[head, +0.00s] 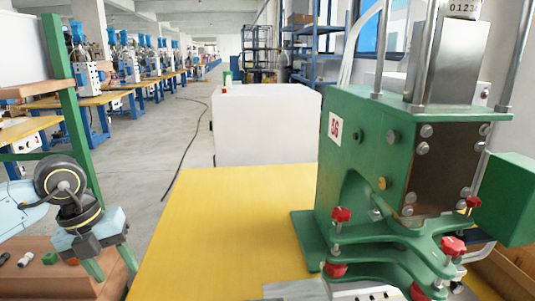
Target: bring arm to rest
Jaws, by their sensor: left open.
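My left gripper (102,243) is at the lower left in the head view, below a round dark wrist joint. My right gripper is not in view.
A green press machine (360,150) stands on a yellow table (215,220) at the right. A green post (68,95) rises beside my left arm. Small parts (50,258) lie on the brown bench. A white cabinet (265,125) stands beyond the table, whose left half is clear.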

